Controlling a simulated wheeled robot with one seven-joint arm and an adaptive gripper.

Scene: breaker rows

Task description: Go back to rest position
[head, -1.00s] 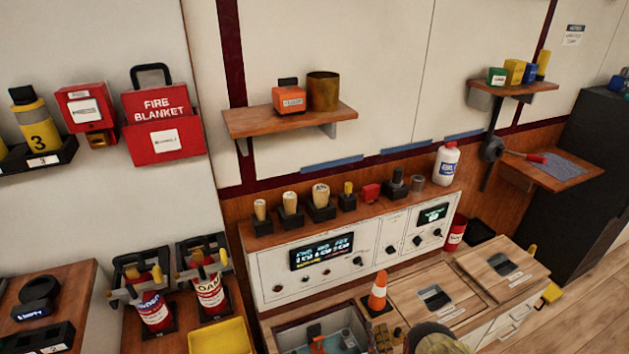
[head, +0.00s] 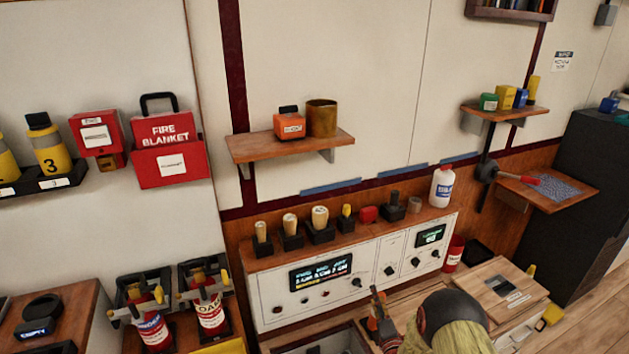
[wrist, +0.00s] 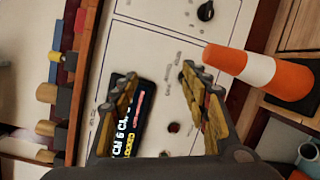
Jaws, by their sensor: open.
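My gripper (wrist: 158,78) is open and empty in the wrist view, its two dark and yellow fingers spread in front of the white control panel (wrist: 160,40). The panel's lit display (wrist: 128,120) shows between and behind the fingers, partly covered by the left one. In the head view, my arm's rounded dark and yellow-green part is at the lower middle, in front of the wooden counter. The panel also shows in the head view (head: 375,262), with its display (head: 320,272) clear of my arm.
Stamp-like handles (head: 320,222) and a white bottle (head: 443,185) line the ledge above the panel. A wooden shelf (head: 290,147) juts from the wall above. Two extinguishers (head: 208,305) stand left.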

